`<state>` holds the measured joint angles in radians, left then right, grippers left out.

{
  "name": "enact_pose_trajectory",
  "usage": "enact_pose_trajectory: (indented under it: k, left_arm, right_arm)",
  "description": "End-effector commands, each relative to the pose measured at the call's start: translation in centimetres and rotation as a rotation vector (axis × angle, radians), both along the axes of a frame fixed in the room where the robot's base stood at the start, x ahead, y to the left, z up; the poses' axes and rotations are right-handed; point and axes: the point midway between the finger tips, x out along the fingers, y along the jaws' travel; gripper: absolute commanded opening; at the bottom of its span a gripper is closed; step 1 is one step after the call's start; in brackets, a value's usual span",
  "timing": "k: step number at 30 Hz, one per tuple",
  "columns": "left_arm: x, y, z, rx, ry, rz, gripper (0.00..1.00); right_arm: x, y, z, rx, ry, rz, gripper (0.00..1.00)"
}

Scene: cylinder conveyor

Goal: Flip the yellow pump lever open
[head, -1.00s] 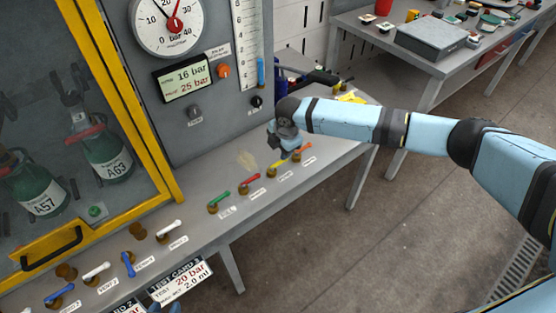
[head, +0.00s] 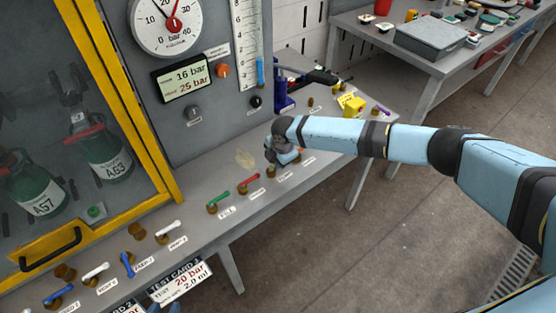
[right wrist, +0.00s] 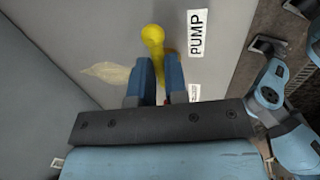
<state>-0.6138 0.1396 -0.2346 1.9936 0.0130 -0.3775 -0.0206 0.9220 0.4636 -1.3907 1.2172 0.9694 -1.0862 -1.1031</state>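The yellow pump lever (right wrist: 153,38) shows in the right wrist view beside the PUMP label (right wrist: 197,33). Its round yellow end is just beyond my right gripper's fingertips, and its stem runs back into the gap between them. My right gripper (right wrist: 153,62) is open, with one blue finger on each side of the stem; contact cannot be told. In the head view my right gripper (head: 283,158) is low over the bench and hides most of the lever; its brass base (head: 271,172) shows. Only a blue tip of my left gripper (head: 174,308) shows at the bottom edge.
A red lever (head: 249,180) and a green lever (head: 219,195) stand left of my right gripper. A yellow block (head: 352,104) and a purple lever (head: 381,109) are at the bench's right end. The gauge panel (head: 200,135) rises behind.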

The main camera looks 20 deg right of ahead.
Motion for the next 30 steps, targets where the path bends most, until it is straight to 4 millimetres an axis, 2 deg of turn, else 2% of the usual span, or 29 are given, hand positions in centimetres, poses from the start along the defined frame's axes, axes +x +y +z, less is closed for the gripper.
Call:
enact_pose_trajectory:
  k: [8,14,30]
  left_arm:
    - [0.0,0.0,0.3,0.000,0.000,0.000,0.39]
    - [0.0,0.0,1.5,0.000,0.001,0.000,0.39]
    - [0.0,0.0,6.8,0.000,0.000,0.000,0.39]
  right_arm:
    - [-0.1,0.0,0.1,0.001,0.000,-0.018,0.00]
    - [-0.3,0.0,0.3,0.001,0.002,-0.096,0.00]
    - [-1.6,0.2,0.4,0.000,0.004,-0.568,0.00]
